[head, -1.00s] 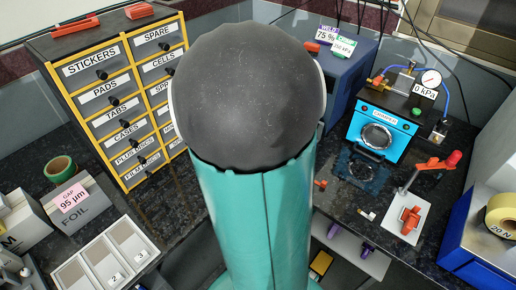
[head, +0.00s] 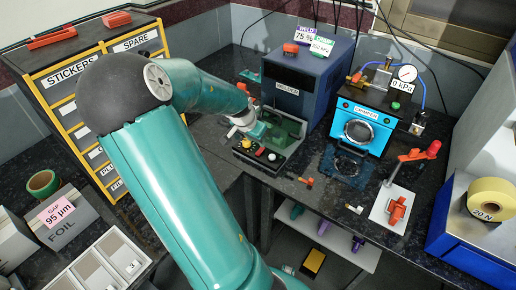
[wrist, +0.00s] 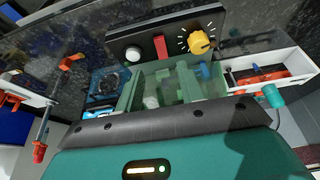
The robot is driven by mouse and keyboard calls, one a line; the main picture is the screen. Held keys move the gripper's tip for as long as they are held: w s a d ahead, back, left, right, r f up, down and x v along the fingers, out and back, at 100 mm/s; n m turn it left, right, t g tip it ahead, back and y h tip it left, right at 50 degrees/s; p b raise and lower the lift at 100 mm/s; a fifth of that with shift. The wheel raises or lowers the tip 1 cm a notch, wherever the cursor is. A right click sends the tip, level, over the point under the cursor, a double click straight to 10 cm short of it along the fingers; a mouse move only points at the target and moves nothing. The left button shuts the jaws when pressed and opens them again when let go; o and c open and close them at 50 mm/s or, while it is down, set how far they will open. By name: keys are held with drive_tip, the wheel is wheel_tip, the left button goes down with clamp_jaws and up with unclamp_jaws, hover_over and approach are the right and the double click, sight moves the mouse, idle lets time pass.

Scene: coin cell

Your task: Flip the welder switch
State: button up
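The blue welder (head: 305,80) stands on the dark bench in the head view, with a green fixture (head: 290,132) at its front. Its black control panel (head: 245,157) carries an orange knob, a small red switch (head: 260,152) and a round pale button. In the wrist view the red switch (wrist: 160,46) sits between the pale button (wrist: 133,53) and the yellow-orange knob (wrist: 201,42). My gripper (head: 256,130) is just above and behind the panel, beside the green fixture, apart from the switch.
A light-blue crimper (head: 366,125) with a gauge stands to the right. A yellow-edged drawer cabinet (head: 75,90) is at left. Small parts lie on the bench front.

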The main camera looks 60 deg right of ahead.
sight(260, 151)
drive_tip(key=x, duration=0.7)
drive_tip(key=shift+w+f, duration=0.2)
drive_tip(key=shift+f, duration=0.15)
drive_tip(key=shift+c, duration=0.2)
clamp_jaws()
